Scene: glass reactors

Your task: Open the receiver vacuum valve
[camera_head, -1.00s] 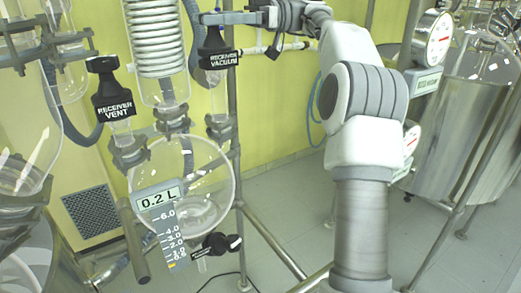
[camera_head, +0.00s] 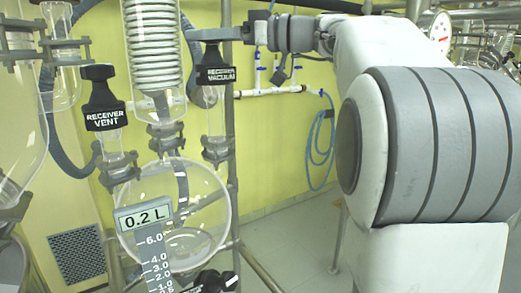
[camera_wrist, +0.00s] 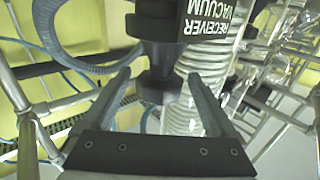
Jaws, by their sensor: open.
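The receiver vacuum valve has a black handle labelled RECEIVER VACUUM (camera_head: 215,75) on a glass neck, left of centre in the head view. In the wrist view its label (camera_wrist: 212,20) appears upside down at the top, and its narrower black end (camera_wrist: 158,85) points toward my gripper. My gripper (camera_wrist: 164,66) is open, with one finger on each side of that black end. Gaps show beside the handle, so I see no firm hold. In the head view my gripper (camera_head: 200,34) reaches in from the right at the top of the handle. The far finger is hard to make out there.
The black receiver vent valve (camera_head: 103,100) stands close on the left. A coiled glass condenser (camera_head: 152,45) is between them. The round glass receiver (camera_head: 185,215) with a 0.2 L display (camera_head: 147,217) hangs below. A grey hose (camera_head: 192,65) passes close to the handle.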

